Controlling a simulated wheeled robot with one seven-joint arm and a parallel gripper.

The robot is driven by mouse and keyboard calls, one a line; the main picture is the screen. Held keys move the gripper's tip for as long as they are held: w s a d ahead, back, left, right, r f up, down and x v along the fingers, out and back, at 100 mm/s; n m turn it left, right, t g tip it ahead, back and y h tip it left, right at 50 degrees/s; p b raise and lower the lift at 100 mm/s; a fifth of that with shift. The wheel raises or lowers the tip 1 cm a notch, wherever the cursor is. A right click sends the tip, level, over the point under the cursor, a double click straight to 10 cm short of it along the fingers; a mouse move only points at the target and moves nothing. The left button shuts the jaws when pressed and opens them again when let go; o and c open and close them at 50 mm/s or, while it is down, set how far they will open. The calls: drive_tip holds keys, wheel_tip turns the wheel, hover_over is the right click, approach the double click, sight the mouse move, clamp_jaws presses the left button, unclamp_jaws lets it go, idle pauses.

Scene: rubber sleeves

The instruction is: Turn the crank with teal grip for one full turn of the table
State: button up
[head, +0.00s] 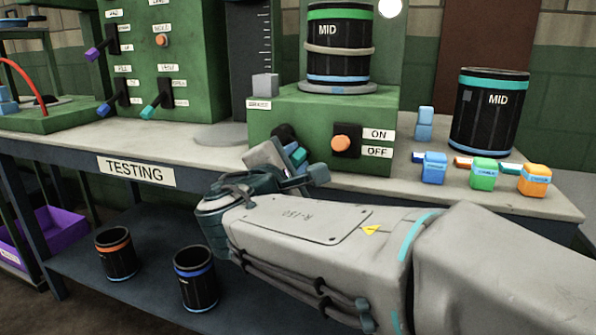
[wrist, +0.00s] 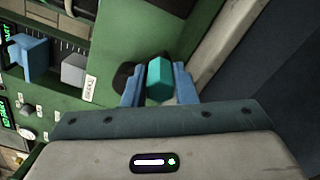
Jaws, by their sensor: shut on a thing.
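The crank's teal grip (wrist: 158,79) sits between the two blue fingers of my gripper (wrist: 157,74) in the wrist view, and the fingers are shut on it. In the head view a small part of the teal grip (head: 299,155) shows beside my gripper (head: 293,165), at the front left of a green housing (head: 350,105). The crank's dark hub (head: 284,134) is partly hidden behind my gripper. On top of the housing is a round grey turntable (head: 338,89). It carries a black drum (head: 338,45) marked MID, with a green band at the top and a blue one low down.
An orange button (head: 341,144) with ON and OFF labels is on the housing front. Levers (head: 158,107) line a green panel at left.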

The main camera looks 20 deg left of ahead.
drive_tip(key=shift+a+f+m, duration=0.1)
drive_tip(key=shift+a+m, duration=0.05)
drive_tip(key=shift+m, duration=0.15)
drive_tip(key=o, duration=1)
drive_tip(key=shift+s, duration=0.1)
drive_tip(key=s+a+p, duration=0.1)
drive_tip(key=s+p, duration=0.2)
drive_tip(key=s, duration=1)
drive_tip(key=shift+s, duration=0.35)
